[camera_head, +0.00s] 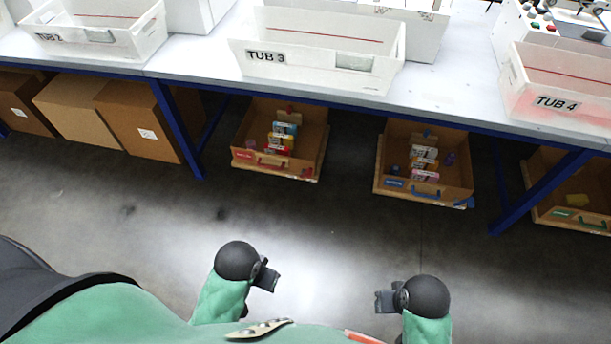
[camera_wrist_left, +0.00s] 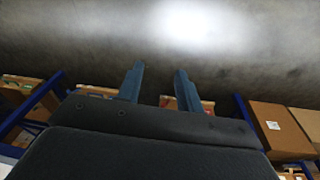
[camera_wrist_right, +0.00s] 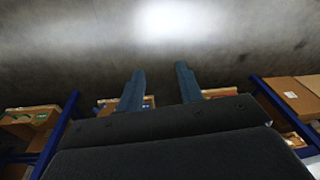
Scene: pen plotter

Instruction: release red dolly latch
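The red dolly (camera_head: 302,171) is a wooden box on the floor under the bench, with a red label and a red handle-like part (camera_head: 270,163) on its front. Its latch is too small to tell for certain. Part of the dolly also shows past the fingers in the left wrist view (camera_wrist_left: 206,104) and in the right wrist view (camera_wrist_right: 222,94). My left gripper (camera_head: 268,276) is open and empty, well short of the dolly. My right gripper (camera_head: 384,300) is open and empty, further right and also away from it.
A blue-marked dolly (camera_head: 460,190) stands right of the red one, and a green-marked dolly (camera_head: 560,213) at far right. Blue bench legs (camera_head: 178,130) stand between. Cardboard boxes (camera_head: 138,120) are at left. White tubs (camera_head: 315,60) sit on the bench. The floor ahead is clear.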

